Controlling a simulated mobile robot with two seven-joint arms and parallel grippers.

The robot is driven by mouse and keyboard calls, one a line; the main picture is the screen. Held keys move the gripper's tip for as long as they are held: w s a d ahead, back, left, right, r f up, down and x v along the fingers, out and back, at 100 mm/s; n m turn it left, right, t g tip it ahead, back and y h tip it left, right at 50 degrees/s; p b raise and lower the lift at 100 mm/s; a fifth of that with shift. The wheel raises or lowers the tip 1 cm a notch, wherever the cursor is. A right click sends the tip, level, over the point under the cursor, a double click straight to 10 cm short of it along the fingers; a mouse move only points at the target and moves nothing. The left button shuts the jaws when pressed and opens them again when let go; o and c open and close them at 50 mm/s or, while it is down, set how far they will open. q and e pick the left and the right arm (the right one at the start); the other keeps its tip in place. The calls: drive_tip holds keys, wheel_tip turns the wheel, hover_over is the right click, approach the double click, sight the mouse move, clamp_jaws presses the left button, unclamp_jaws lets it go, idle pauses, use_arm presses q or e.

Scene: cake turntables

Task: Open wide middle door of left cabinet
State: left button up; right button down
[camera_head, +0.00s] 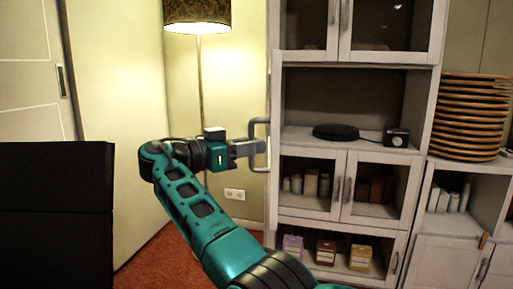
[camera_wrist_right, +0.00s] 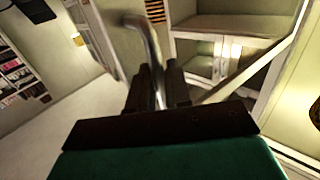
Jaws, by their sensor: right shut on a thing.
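The left cabinet (camera_head: 345,60) is pale, with glass doors above and below an open middle compartment (camera_head: 350,95). No door covers the front of that compartment. A grey bar handle (camera_head: 259,121) juts out at the cabinet's left edge; the door panel it belongs to is not clear there, perhaps seen edge-on. My right gripper (camera_head: 255,149) is shut on this handle. In the right wrist view the fingers (camera_wrist_right: 158,86) close around the curved metal handle (camera_wrist_right: 150,42), with the open compartment (camera_wrist_right: 235,27) behind. My left gripper is not in view.
A round black device (camera_head: 336,132) and a small black box (camera_head: 396,137) sit on the middle shelf. A stack of brown plates (camera_head: 468,115) stands on the right. A floor lamp (camera_head: 198,15) stands behind my arm. A dark panel (camera_head: 55,215) blocks the lower left.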

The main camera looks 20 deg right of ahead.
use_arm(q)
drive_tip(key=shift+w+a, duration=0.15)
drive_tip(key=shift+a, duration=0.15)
use_arm(e)
drive_tip(key=shift+w+a+r, duration=0.25)
drive_tip(key=shift+w+a, duration=0.1)
drive_tip(key=shift+a, duration=0.1)
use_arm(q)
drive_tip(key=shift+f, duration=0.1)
use_arm(e)
drive_tip(key=c, duration=1.5)
unclamp_jaws()
drive_tip(key=shift+o, duration=1.1)
drive_tip(key=shift+f, duration=0.15)
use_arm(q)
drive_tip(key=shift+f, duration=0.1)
